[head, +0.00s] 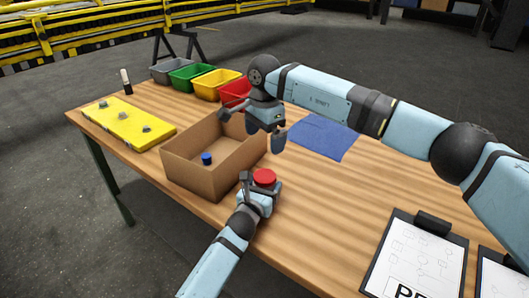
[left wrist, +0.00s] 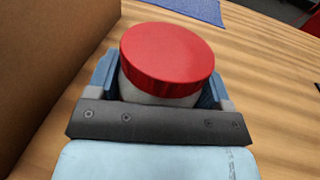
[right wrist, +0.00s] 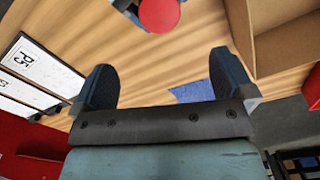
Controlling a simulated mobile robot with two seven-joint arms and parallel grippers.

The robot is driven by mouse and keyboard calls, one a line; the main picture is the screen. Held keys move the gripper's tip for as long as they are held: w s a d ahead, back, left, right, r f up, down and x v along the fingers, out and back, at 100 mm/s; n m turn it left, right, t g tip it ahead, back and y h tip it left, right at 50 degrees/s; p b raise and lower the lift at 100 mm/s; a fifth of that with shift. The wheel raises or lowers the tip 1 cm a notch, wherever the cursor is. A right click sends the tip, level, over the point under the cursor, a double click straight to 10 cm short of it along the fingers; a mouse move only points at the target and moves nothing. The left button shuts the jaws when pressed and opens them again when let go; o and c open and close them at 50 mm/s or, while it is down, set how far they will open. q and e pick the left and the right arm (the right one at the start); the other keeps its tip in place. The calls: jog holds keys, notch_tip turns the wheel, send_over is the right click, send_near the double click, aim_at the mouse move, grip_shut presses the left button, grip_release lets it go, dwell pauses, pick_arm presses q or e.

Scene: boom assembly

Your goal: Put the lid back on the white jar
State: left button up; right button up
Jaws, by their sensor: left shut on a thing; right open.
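The white jar (left wrist: 158,97) stands between the fingers of my left gripper (head: 259,192), which is shut on its sides. The red lid (left wrist: 168,55) sits on top of the jar and looks roughly level; whether it is screwed tight cannot be told. In the head view the lid (head: 264,177) shows beside the box, and the jar's body is mostly hidden by the gripper. My right gripper (head: 251,128) is open and empty, above and behind the jar. In the right wrist view the lid (right wrist: 160,14) lies beyond the open fingers.
An open cardboard box (head: 193,182) with a blue object (head: 206,158) inside stands left of the jar. Several coloured bins (head: 216,84), a yellow tray (head: 130,125) and a blue cloth (head: 322,139) lie farther back. A clipboard (head: 415,262) is at front right. The table's middle right is clear.

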notch_tip(320, 180, up, 4)
dwell(0.4)
pick_arm(q)
jog(key=o, duration=1.7)
jog(key=shift+o, duration=0.2)
jog(key=shift+s, duration=0.1)
jog(key=v, duration=1.3)
jog(key=shift+s+a, duration=0.1)
jog(key=shift+s, duration=0.25)
pick_arm(e)
jog(key=shift+r, duration=0.15)
